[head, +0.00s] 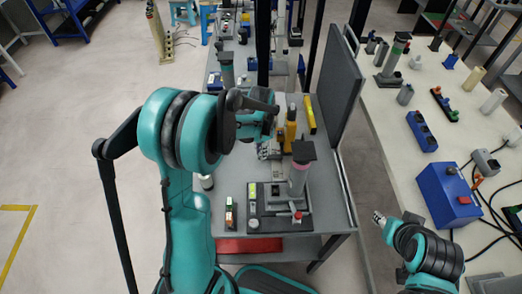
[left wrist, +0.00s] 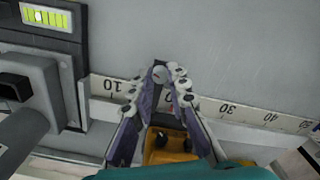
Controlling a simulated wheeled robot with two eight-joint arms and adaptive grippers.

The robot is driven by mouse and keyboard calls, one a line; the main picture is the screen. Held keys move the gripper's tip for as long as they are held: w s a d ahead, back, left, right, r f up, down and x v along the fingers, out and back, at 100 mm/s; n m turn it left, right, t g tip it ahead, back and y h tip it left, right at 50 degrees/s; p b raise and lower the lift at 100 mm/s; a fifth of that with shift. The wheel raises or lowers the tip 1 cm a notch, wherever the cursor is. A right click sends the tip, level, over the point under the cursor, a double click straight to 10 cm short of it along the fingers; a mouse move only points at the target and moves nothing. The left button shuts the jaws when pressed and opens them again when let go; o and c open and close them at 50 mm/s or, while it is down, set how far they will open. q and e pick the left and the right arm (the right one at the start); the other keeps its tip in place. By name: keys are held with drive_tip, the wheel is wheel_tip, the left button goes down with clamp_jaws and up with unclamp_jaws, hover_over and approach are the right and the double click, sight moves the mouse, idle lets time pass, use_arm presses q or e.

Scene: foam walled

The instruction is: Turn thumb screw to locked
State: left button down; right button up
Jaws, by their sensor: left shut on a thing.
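In the left wrist view my left gripper (left wrist: 168,78) has its two fingers drawn together. In the head view my left arm reaches over the bench and hides most of that contact. My right gripper (head: 380,218) is at the lower right, too small to read.
In the head view a stand with a dark square top (head: 304,152) rises from the bench close to my left arm. A tall dark panel (head: 333,85) edges the bench's right side. A blue box (head: 447,195) stands on the right table.

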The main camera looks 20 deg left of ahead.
use_arm(q)
drive_tip(key=shift+m, duration=1.1)
drive_tip(key=c, duration=1.5)
unclamp_jaws()
drive_tip(key=shift+o, duration=0.2)
wheel_tip(320, 180, up, 12)
